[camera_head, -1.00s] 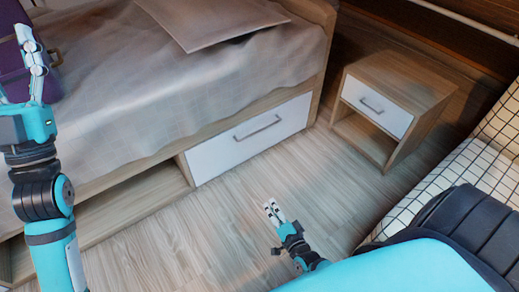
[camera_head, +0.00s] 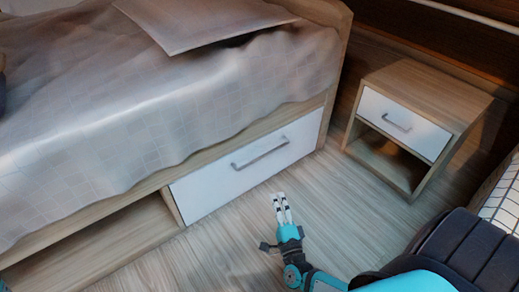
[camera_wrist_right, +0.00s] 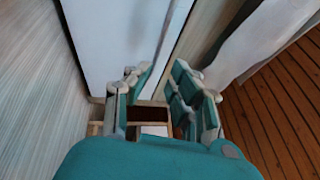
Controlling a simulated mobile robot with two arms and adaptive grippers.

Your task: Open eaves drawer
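A white drawer front (camera_head: 213,187) with a grey bar handle (camera_head: 261,155) is set in the wooden bed base. It looks shut, flush with the frame. A nightstand to the right has a second white drawer (camera_head: 404,125), also shut; no label shows which is the eaves drawer. My right gripper (camera_head: 281,197) is over the floor in front of the bed drawer, short of its handle and empty. In the right wrist view its fingers (camera_wrist_right: 159,88) stand apart, with a white panel (camera_wrist_right: 112,38) beyond them. My left gripper is out of view.
The bed's grey cover (camera_head: 180,110) hangs above the drawer. An open compartment (camera_head: 95,245) lies left of it. The wooden nightstand (camera_head: 440,88) stands to the right. The floor (camera_head: 335,190) between bed and nightstand is clear.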

